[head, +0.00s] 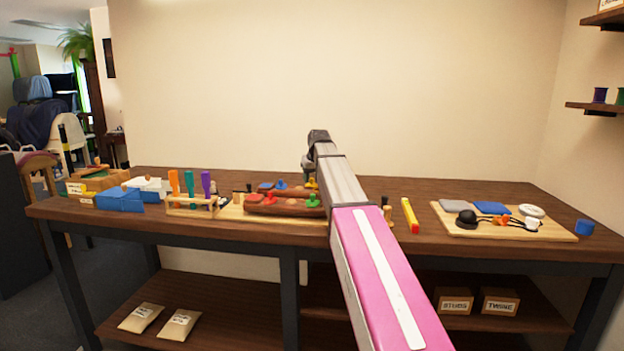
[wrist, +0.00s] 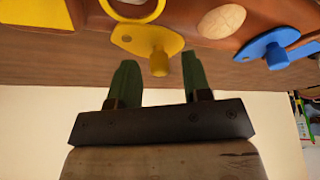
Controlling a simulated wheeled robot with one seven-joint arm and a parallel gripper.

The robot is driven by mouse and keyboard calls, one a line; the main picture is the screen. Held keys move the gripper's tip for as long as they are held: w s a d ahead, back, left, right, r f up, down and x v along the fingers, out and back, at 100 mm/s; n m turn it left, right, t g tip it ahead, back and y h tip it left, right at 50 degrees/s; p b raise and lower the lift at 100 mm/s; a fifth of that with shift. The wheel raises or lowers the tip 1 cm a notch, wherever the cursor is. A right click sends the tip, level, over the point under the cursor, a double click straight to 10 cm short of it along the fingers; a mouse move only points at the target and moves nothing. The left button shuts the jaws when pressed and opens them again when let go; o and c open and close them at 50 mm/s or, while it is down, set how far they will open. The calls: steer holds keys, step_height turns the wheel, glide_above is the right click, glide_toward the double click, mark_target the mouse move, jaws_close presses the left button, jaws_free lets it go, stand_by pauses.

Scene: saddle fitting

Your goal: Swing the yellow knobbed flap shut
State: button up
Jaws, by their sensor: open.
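The yellow flap (wrist: 142,38) shows in the wrist view as a flat tab with a round upright knob (wrist: 160,63). A yellow ring (wrist: 148,14) lies beside it, partly cut off by the top edge; the flap is swung aside from it. My gripper (wrist: 159,72) is open and empty, its two green fingers on either side of the knob in the picture. I cannot tell whether they touch it. In the head view a small bit of yellow (head: 311,183) shows under my gripper (head: 307,172); my arm hides much there.
A blue knobbed flap (wrist: 272,48) and an oval tan piece (wrist: 222,21) sit to the right in the wrist view. Red and green knobs are on the brown saddle-like piece (head: 284,207). A tool rack (head: 192,207) stands left, a yellow bar (head: 410,215) right.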

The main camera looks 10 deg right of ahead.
steer(key=shift+w+f, duration=0.1)
steer(key=shift+f, duration=0.1)
jaws_close()
